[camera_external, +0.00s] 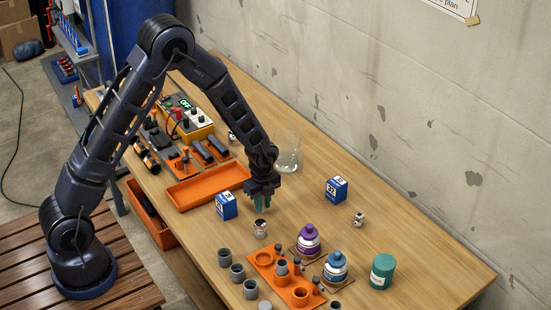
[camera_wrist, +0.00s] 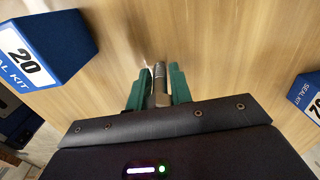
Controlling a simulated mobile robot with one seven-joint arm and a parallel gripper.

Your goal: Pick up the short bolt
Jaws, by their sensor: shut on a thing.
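My gripper (camera_external: 262,200) is low over the middle of the wooden bench. In the wrist view, its green fingers (camera_wrist: 157,78) are closed on a grey metal bolt (camera_wrist: 160,88). The bolt lies lengthwise between the fingers, with its tip pointing away from the palm. Its rear end is hidden by the gripper body, so I cannot judge its full length. In the external view the bolt is too small to make out between the fingers.
Blue seal kit boxes stand left (camera_external: 227,206) and right (camera_external: 337,189) of my gripper. A glass jar (camera_external: 288,158) stands behind it and an orange tray (camera_external: 207,186) to its left. Bottles, grey pipe pieces and an orange fixture (camera_external: 262,259) are in front.

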